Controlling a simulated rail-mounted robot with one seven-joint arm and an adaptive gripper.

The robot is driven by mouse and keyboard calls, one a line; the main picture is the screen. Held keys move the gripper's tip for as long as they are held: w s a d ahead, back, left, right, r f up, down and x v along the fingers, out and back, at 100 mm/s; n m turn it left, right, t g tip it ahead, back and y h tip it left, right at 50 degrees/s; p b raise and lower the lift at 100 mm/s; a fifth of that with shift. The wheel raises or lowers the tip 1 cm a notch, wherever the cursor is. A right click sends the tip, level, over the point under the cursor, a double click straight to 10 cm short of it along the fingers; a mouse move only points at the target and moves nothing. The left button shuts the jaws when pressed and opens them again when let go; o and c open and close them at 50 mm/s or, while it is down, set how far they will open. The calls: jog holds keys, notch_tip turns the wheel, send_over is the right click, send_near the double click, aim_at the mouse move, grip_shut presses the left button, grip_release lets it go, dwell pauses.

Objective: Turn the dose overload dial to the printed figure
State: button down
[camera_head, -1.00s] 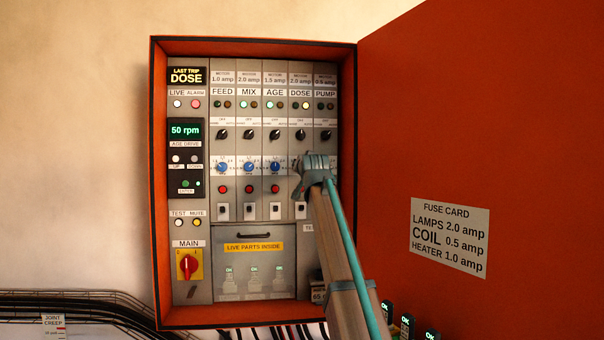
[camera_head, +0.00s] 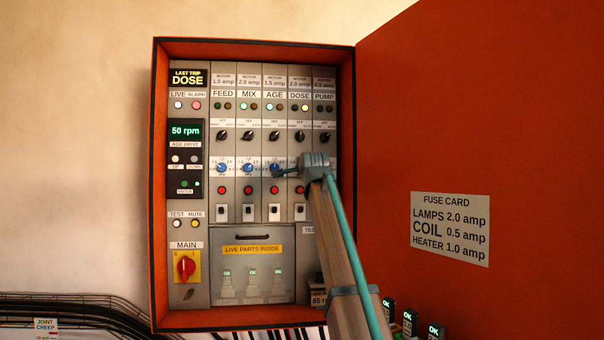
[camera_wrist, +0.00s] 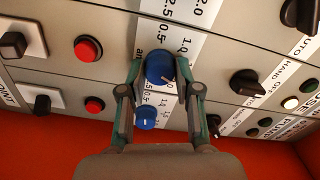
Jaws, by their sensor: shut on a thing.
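My gripper (camera_head: 286,172) is at the blue dial row of the open panel, in front of the DOSE column. It hides the DOSE dial in the head view. In the wrist view my gripper (camera_wrist: 160,76) has one finger on each side of a blue dial (camera_wrist: 160,67) and is shut on it. This dial has a pale pointer mark, and part of its scale shows 1.0, 2.0 and 2.5. The card above DOSE (camera_head: 300,80) reads "MOTOR 2.0 amp". Which figure the pointer meets is too small to tell.
A second blue dial (camera_wrist: 147,118) is close below in the wrist view. Red buttons (camera_wrist: 88,48) and black selector knobs (camera_wrist: 248,84) flank the dial row. The red cabinet door (camera_head: 480,120) stands open at the right. The red main switch (camera_head: 185,265) is at lower left.

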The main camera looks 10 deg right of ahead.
jog(key=m+b, duration=0.1)
jog(key=m, duration=0.3)
jog(key=shift+f+m, duration=0.1)
jog(key=shift+m, duration=0.3)
dwell(0.4)
jog(key=c, duration=0.8)
grip_release()
jog(key=shift+s, duration=0.15)
jog(key=s, duration=1.1)
jog(key=shift+s, duration=0.4)
jog(key=shift+a, duration=0.1)
